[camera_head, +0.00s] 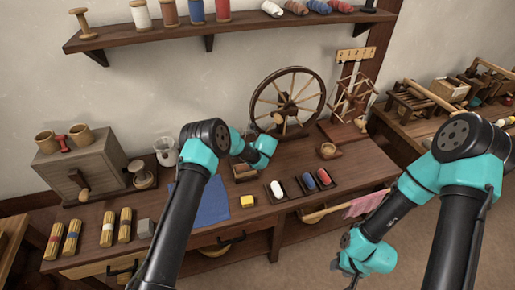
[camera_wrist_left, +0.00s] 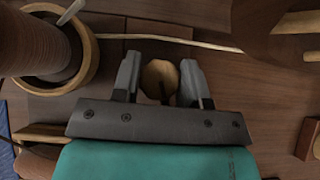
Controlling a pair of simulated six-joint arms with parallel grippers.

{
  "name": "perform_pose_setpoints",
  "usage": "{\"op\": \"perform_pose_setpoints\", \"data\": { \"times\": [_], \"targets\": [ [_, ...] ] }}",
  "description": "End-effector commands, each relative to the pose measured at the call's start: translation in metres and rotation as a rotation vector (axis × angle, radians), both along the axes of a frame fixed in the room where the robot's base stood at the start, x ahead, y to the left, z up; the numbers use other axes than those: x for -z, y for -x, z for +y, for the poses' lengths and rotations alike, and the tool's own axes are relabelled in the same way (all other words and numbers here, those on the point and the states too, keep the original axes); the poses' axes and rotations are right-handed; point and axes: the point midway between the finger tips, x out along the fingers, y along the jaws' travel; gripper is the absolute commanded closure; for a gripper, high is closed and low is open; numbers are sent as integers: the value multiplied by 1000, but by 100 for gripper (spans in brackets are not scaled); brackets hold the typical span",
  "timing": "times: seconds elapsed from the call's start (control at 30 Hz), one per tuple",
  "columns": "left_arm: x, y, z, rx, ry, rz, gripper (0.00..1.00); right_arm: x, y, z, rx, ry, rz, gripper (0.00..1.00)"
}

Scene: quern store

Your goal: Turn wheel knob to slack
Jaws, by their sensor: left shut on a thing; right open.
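My right gripper (camera_head: 347,268) is open and empty, low in front of the bench, away from the wheel.
A grey box (camera_head: 83,165) stands at left. A shelf (camera_head: 225,27) with spools hangs above. Floor is free at lower right.

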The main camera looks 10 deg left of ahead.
Motion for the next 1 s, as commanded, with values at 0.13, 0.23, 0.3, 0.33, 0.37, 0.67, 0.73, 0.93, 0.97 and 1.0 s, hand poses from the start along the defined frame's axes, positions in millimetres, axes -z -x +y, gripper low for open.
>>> {"op": "perform_pose_setpoints", "data": {
  "times": [0.13, 0.23, 0.3, 0.33, 0.37, 0.67, 0.73, 0.93, 0.97, 1.0],
  "targets": [
    [0, -1, -1, -53, 0, -2, 84, 0, 0, 0, 0, 0, 0, 57],
    [-1, -1, -1, -117, -1, -3, 84, 0, 0, 0, 0, 0, 0, 57],
    [-1, -1, -2, -169, -1, -3, 84, 0, 0, 0, 0, 0, 0, 57],
    [0, -1, -2, -191, 0, -3, 84, 0, 0, 0, 0, 0, 0, 57],
    [0, -1, -1, -213, -1, -3, 84, 0, 0, 0, 0, 0, 0, 57],
    [-1, -1, 0, -406, 0, -3, 84, 0, 0, 0, 0, 0, 0, 57],
    [-1, -1, 0, -424, 0, -2, 84, 0, 0, 0, 0, 0, 0, 57],
    [-1, -1, 1, -429, 0, -2, 84, 0, 0, 0, 0, 0, 0, 57],
    [-1, -1, 1, -429, 0, -2, 84, 0, 0, 0, 0, 0, 0, 57],
    [-1, -1, 1, -429, 0, -2, 84, 0, 0, 0, 0, 0, 0, 57]
  ]
}}
